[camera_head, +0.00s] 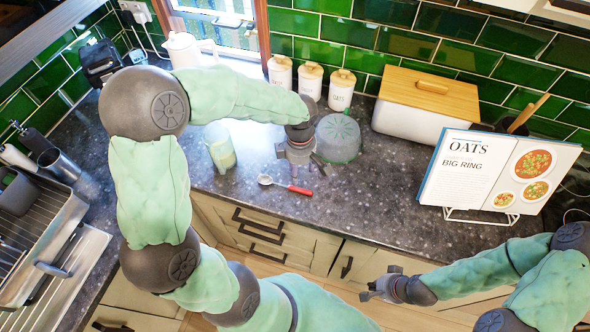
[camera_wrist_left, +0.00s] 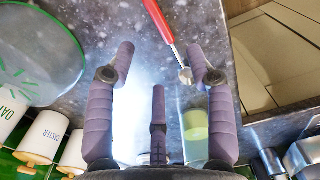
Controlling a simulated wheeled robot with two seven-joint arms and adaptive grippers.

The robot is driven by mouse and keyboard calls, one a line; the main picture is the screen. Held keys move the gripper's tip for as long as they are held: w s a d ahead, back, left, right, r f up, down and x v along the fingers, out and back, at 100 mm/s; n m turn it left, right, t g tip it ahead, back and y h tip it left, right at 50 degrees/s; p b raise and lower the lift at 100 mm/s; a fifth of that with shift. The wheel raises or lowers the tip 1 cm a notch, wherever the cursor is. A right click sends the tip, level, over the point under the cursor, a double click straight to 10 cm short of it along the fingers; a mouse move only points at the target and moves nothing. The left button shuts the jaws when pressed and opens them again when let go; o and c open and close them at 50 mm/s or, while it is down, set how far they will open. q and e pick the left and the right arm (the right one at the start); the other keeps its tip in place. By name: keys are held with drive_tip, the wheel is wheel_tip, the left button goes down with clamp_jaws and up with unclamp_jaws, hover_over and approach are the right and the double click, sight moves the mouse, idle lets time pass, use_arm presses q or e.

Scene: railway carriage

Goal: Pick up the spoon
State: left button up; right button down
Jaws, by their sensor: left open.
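The spoon (camera_head: 299,190) has a red handle and a metal bowl. It lies on the dark speckled counter, bowl to the left, near the front edge. My left gripper (camera_head: 301,164) is above the counter just behind the spoon, its fingers apart and empty. In the left wrist view the spoon (camera_wrist_left: 161,22) runs from the top edge down toward the right finger of my left gripper (camera_wrist_left: 160,62); it is not between closed fingers. My right gripper (camera_head: 376,287) hangs in front of the counter, apart from the spoon; its finger opening is unclear.
A green-patterned glass dome (camera_head: 339,138) stands close to the right of my left gripper. A clear glass (camera_head: 219,147) stands to its left. White canisters (camera_head: 311,80), a bread box (camera_head: 425,103) and a cookbook (camera_head: 495,171) stand further off. The counter right of the spoon is clear.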

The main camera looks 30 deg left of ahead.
use_arm(q)
hover_over(296, 186)
drive_tip(key=f, duration=0.3)
drive_tip(key=d+f, duration=0.1)
drive_tip(key=f, duration=0.1)
drive_tip(key=shift+b, duration=0.4)
drive_tip(key=f, duration=0.2)
drive_tip(key=a+f, duration=0.1)
drive_tip(key=f, duration=0.1)
drive_tip(key=shift+s+f+b, duration=0.1)
drive_tip(key=shift+s+b, duration=0.05)
drive_tip(key=shift+b, duration=0.15)
drive_tip(key=shift+f, duration=0.55)
clamp_jaws()
